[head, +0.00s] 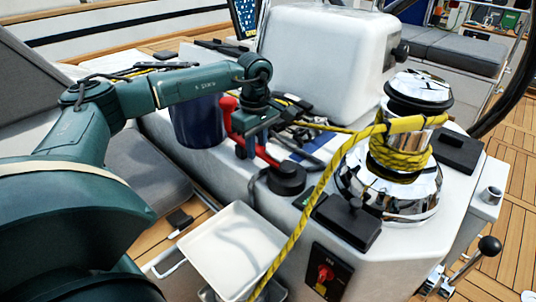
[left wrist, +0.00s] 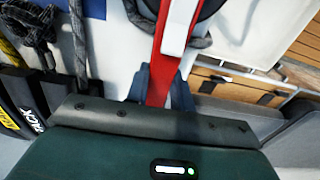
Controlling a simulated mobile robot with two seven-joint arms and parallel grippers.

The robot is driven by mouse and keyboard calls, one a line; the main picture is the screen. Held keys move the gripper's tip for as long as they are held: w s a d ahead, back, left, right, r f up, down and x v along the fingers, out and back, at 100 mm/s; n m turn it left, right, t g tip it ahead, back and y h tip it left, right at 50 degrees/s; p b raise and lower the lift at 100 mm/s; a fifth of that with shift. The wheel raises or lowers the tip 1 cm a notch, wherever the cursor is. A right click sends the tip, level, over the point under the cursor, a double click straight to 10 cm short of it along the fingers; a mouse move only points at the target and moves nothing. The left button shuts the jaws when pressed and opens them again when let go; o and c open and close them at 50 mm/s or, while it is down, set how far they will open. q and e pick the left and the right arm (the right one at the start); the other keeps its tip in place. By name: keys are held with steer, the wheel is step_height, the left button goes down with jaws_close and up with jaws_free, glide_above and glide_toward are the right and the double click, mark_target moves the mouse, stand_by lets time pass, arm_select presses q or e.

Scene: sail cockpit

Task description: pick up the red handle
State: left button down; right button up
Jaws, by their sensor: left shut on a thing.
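The red handle (head: 229,112) stands above the white console in the head view, partly hidden by my left gripper. A red arm of it runs down toward a black round base on the console top. My left gripper (head: 246,146) reaches down over it and is shut on it. In the left wrist view the red handle (left wrist: 161,72), with a pale strip along it, passes between the two dark blue fingers. Whether it still touches the console cannot be told. My right gripper is not in view.
A chrome winch (head: 405,150) wrapped with yellow rope stands at the right. The rope (head: 312,198) hangs down across the console front. A dark blue cup-like holder (head: 197,122) is left of the handle. A white tray (head: 232,250) is below. A black round base (head: 287,178) sits close by.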

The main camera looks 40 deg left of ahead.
mark_target(257, 147)
arm_select(q)
steer(key=shift+r, duration=0.15)
steer(key=shift+r+p, duration=2.25)
steer(key=shift+r, duration=0.15)
